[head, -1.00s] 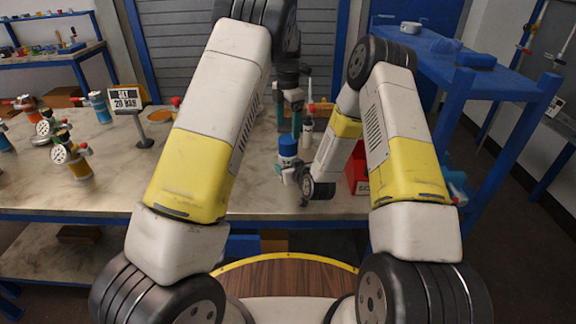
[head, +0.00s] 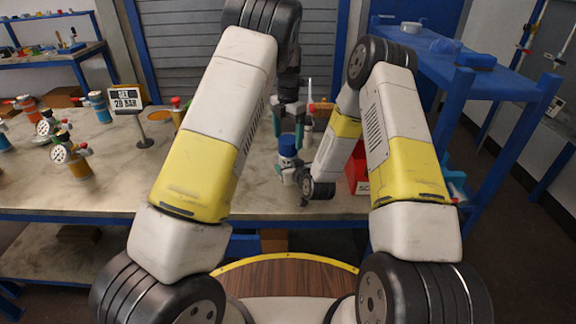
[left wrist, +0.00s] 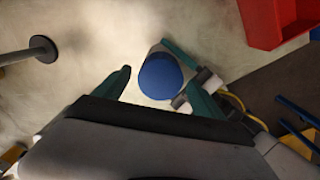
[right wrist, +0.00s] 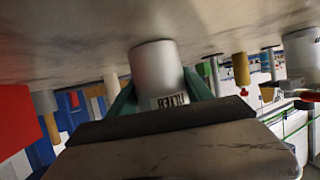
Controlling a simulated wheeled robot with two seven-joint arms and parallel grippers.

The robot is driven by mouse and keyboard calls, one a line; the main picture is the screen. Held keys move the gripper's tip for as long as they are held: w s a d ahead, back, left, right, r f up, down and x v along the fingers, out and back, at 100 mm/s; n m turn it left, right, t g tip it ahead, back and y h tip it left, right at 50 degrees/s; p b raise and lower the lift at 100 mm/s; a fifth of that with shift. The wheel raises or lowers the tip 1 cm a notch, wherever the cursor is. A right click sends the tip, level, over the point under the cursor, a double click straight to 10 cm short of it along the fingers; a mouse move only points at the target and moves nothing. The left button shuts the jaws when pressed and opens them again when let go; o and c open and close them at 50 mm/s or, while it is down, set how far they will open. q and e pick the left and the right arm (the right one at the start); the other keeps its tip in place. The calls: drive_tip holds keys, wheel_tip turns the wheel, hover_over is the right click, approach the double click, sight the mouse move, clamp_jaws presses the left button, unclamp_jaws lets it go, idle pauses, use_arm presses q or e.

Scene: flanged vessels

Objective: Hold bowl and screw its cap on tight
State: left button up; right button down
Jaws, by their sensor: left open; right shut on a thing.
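The blue cap (head: 287,147) sits on top of the pale grey bowl (head: 288,174) above the bench. Whether its thread is tight cannot be seen. The bowl is a cylinder with a dark printed label in the right wrist view (right wrist: 157,78). My right gripper (right wrist: 160,95) is shut on the bowl, one teal finger on each side. My left gripper (head: 288,130) is open and points down just over the cap. In the left wrist view the blue cap (left wrist: 160,77) lies between its spread teal fingers, with a gap at the left finger.
A red bin (head: 358,170) stands right of the bowl, close to my right arm. A sign on a stand (head: 126,101) and several flanged vessels (head: 72,158) stand on the bench at left. The bench's middle left is clear. A blue shelf frame (head: 480,90) stands at right.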

sight(284, 162)
use_arm(q)
drive_tip(key=shift+f, duration=1.8)
